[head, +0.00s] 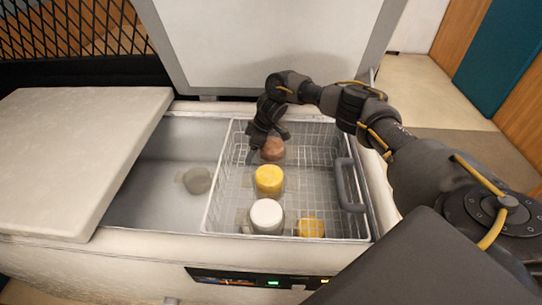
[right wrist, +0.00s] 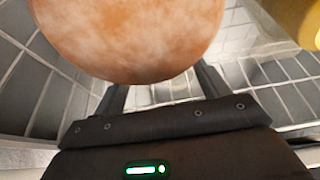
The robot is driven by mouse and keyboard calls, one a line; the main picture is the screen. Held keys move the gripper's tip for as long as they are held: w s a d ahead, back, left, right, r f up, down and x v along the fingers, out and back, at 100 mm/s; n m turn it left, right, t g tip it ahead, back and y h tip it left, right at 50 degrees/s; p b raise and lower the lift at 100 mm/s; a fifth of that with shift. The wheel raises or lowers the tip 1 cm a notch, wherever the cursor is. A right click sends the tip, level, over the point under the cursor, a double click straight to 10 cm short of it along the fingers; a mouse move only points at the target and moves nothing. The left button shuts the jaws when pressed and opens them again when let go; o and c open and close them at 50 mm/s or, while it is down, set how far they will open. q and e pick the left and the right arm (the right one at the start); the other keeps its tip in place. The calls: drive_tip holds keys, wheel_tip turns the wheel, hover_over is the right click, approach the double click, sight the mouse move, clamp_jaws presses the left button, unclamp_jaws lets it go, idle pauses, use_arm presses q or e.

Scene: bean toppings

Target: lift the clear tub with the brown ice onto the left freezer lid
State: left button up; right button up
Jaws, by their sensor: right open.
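The tub with the brown ice (head: 272,150) stands at the back of the wire basket in the open freezer. Its clear walls are hard to make out. My right gripper (head: 267,136) reaches down into the basket at the tub's back left and is open. In the right wrist view, the round brown top (right wrist: 130,35) fills the upper part. The two fingers (right wrist: 160,85) point toward it, and their tips are hidden behind it. I cannot tell whether they touch the tub. The left freezer lid (head: 80,145) is flat, pale and closed. My left gripper is not in view.
The basket (head: 207,195) also holds a yellow tub (head: 268,179), a white tub (head: 266,216) and a yellow-orange one (head: 311,227). A grey tub (head: 197,180) sits in the left compartment. A grey handle (head: 348,185) stands at the basket's right. The right lid (head: 265,45) is raised behind. The left lid's top is clear.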

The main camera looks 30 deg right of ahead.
drive_tip(key=shift+w+a+f, duration=0.1)
drive_tip(key=shift+f, duration=0.15)
drive_tip(key=c, duration=1.2)
drive_tip(key=shift+r, duration=0.1)
